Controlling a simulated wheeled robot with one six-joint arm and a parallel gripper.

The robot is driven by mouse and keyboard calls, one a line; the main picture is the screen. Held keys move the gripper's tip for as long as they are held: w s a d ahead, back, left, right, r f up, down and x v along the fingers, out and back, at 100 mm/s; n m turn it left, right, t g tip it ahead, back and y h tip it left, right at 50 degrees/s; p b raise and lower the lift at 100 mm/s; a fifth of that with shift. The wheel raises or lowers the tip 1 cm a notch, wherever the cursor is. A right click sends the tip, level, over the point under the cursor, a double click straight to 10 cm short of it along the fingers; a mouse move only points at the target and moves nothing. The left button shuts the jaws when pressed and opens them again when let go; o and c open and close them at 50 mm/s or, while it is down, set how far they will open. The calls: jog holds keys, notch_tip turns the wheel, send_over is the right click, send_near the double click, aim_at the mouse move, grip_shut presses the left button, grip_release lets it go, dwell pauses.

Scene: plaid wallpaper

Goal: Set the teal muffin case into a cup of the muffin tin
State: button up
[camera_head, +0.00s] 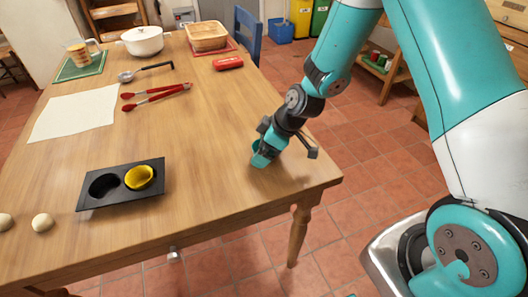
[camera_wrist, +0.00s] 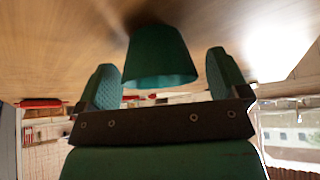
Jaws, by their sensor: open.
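The teal muffin case (camera_head: 260,157) stands on the wooden table near its right front corner, partly hidden by my gripper (camera_head: 266,148). In the wrist view the case (camera_wrist: 160,57) sits between the two fingers of my gripper (camera_wrist: 161,72), with a gap on each side. The gripper is open and holds nothing. The black muffin tin (camera_head: 121,202) lies on the table to the left, well apart from the gripper. Its left cup (camera_head: 103,185) looks empty, and its right cup holds a yellow case (camera_head: 139,177).
Two pale dough balls (camera_head: 42,223) lie left of the tin. Red tongs (camera_head: 157,97), a white cloth (camera_head: 77,113), a ladle (camera_head: 145,71) and a red case (camera_head: 228,63) lie farther back. The wood between tin and gripper is clear.

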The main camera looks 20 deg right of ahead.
jog(key=shift+c, duration=0.4)
jog(key=c, duration=0.8)
